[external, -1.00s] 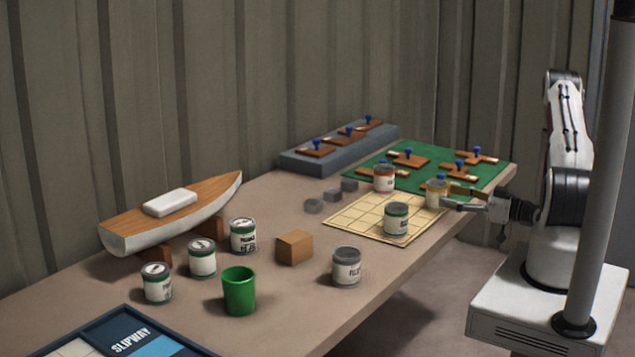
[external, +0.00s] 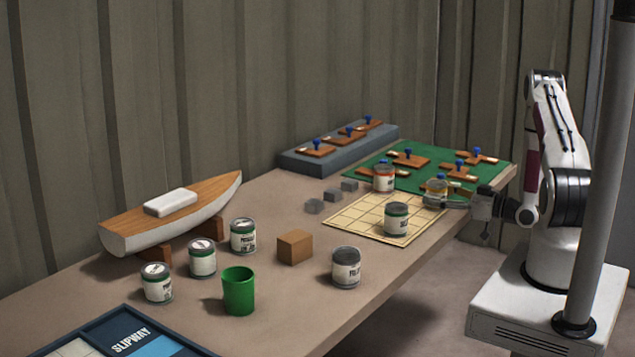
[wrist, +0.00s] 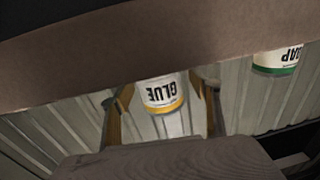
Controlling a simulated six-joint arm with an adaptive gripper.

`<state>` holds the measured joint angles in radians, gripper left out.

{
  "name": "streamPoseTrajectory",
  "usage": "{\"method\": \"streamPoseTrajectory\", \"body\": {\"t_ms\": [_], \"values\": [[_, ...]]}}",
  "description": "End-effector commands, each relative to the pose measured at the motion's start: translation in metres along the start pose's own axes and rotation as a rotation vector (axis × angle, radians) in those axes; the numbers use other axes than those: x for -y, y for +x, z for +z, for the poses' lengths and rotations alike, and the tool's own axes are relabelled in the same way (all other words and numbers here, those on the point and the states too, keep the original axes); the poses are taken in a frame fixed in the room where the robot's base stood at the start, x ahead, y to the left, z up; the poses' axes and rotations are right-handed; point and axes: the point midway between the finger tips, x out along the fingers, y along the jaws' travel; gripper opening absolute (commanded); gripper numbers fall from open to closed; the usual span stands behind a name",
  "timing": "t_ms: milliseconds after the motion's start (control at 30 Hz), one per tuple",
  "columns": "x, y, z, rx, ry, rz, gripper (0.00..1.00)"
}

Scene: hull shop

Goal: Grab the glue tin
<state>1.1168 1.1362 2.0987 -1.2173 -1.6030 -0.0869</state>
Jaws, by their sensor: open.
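The glue tin (external: 437,186) is a small can with a yellow-orange band. It stands upright near the table's right edge, by the cream grid mat and the green mat, partly hidden by my gripper (external: 434,202). In the wrist view the glue tin (wrist: 165,93) appears upside down, its label reading GLUE. There it shows between the two open fingers of my gripper (wrist: 160,98), with a gap on each side. Contact with the fingers cannot be made out.
A green-banded tin (external: 396,219) stands on the grid mat (external: 360,222), close to the glue tin. An orange-banded tin (external: 384,177) stands behind. A grey-lidded tin (external: 346,267), a wooden block (external: 294,247) and a green cup (external: 239,291) stand further left.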

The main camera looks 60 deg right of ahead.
Motion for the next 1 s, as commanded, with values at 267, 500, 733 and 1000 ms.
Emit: {"method": "streamPoseTrajectory", "body": {"t_ms": [267,500,733,1000], "values": [[-0.0004,0.0041,-0.0001,0.000,0.000,0.001,0.62],[-0.0003,0.0039,-0.0001,0.000,-0.001,0.001,0.62],[-0.0002,0.0039,-0.0001,0.000,-0.001,0.001,0.28],[-0.0003,0.0039,-0.0006,-0.002,-0.001,0.001,0.11]]}}
